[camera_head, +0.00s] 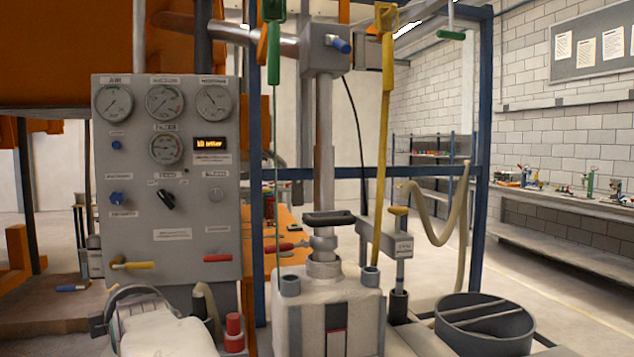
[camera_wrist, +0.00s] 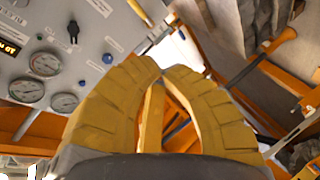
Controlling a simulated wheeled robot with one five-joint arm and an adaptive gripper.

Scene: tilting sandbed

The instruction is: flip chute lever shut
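I cannot tell which handle is the chute lever. In the head view a long green-handled lever (camera_head: 273,52) and a long yellow-handled lever (camera_head: 387,50) hang from the blue frame. A small yellow handle (camera_head: 138,265) and a red handle (camera_head: 217,258) sit low on the grey gauge panel (camera_head: 170,215). A red-handled lever (camera_head: 279,247) sticks out beside the centre column. My gripper (camera_wrist: 164,72) shows in the wrist view, its yellow fingers curving together with the tips about meeting. I see nothing clearly held. A yellow handle (camera_wrist: 140,12) is beyond it, apart from the fingers.
The panel carries several gauges and knobs. A pale block (camera_head: 302,315) with a black-topped column stands at front centre, and a round grey bin (camera_head: 520,333) stands right of it. The blue frame post (camera_head: 480,150) stands behind. Open floor lies at the right.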

